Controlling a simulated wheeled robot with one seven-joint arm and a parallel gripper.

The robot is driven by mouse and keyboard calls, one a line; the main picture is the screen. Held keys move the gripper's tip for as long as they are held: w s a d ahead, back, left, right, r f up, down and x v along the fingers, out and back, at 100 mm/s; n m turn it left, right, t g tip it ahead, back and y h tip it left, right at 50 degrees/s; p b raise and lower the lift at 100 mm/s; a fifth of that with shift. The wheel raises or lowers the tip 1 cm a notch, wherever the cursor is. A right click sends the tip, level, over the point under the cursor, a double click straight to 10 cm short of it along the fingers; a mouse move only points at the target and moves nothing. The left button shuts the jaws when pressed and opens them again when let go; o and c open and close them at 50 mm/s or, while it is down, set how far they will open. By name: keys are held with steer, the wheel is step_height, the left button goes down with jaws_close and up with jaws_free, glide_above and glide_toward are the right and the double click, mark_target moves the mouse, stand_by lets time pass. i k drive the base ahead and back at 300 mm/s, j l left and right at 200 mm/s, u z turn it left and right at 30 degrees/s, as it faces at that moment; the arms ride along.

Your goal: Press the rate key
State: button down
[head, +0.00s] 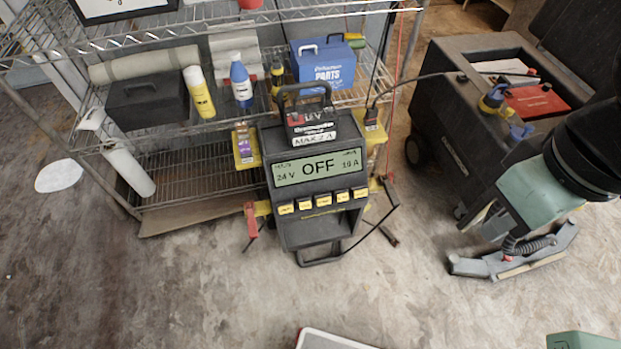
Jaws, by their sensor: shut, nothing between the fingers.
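A black battery charger (320,222) stands upright on the floor in front of the wire shelf. Its lit display (318,167) reads OFF in the middle, 24 V at left and 10 A at right. Below it is a row of several yellow-labelled keys (322,199). Their labels are too small to read, so I cannot tell which is the rate key. My gripper (490,229) is at the right, below the black and green end of my arm. It is shut and empty, well to the right of the charger and apart from the keys. Its fingertips are hard to make out.
A dark floor scrubber (440,120) with a grey squeegee (515,260) stands at the right. A wire shelf (190,145) behind the charger holds bottles and a blue parts box (323,65). Red and black clamps (250,222) hang beside the charger. The concrete floor in front is mostly clear.

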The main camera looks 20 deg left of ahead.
mark_target(305, 204)
steer(key=u, duration=1)
